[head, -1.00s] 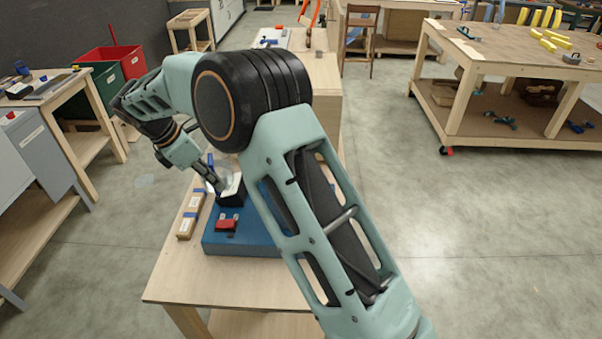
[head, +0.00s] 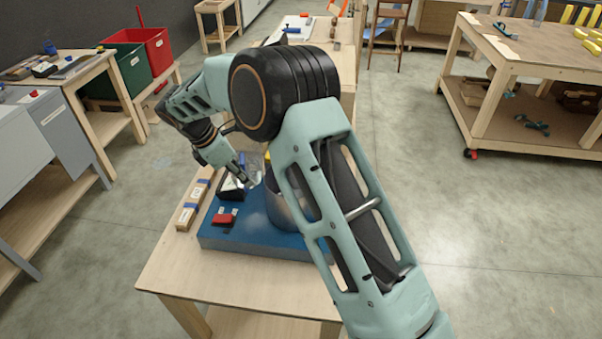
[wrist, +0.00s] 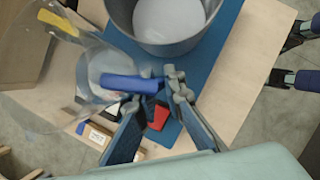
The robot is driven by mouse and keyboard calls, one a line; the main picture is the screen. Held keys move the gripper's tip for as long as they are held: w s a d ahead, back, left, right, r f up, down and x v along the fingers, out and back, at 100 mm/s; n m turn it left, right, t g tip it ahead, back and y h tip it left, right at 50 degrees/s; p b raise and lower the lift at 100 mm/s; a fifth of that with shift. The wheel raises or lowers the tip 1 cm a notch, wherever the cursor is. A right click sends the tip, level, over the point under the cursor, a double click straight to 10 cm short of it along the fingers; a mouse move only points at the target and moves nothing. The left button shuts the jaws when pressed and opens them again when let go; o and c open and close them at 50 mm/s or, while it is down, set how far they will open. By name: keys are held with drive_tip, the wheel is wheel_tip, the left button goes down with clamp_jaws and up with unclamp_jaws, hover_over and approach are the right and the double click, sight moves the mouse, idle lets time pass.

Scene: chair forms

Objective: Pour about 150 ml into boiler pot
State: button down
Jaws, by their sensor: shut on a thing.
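My gripper (wrist: 152,90) is shut on the blue handle of a clear jug (wrist: 52,88). The jug is see-through and looks tilted in the wrist view; any liquid level in it is hard to make out. In the head view, my gripper (head: 246,177) holds the jug just left of the boiler pot (head: 283,208), partly behind my arm. The pot is a grey metal cylinder on a blue board (head: 250,240). In the wrist view, the open pot (wrist: 190,45) is above and right of the jug, with a pale round area inside; whether that is liquid or bottom, I cannot tell.
A red block (head: 224,217) and a black item (head: 231,188) sit on the blue board left of the pot. A wooden strip (head: 194,203) with labels lies on the table (head: 170,260) at left. The front of the table is clear.

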drive_tip(key=shift+w+d+f, duration=0.15)
drive_tip(key=shift+d+f, duration=0.1)
idle(0.3)
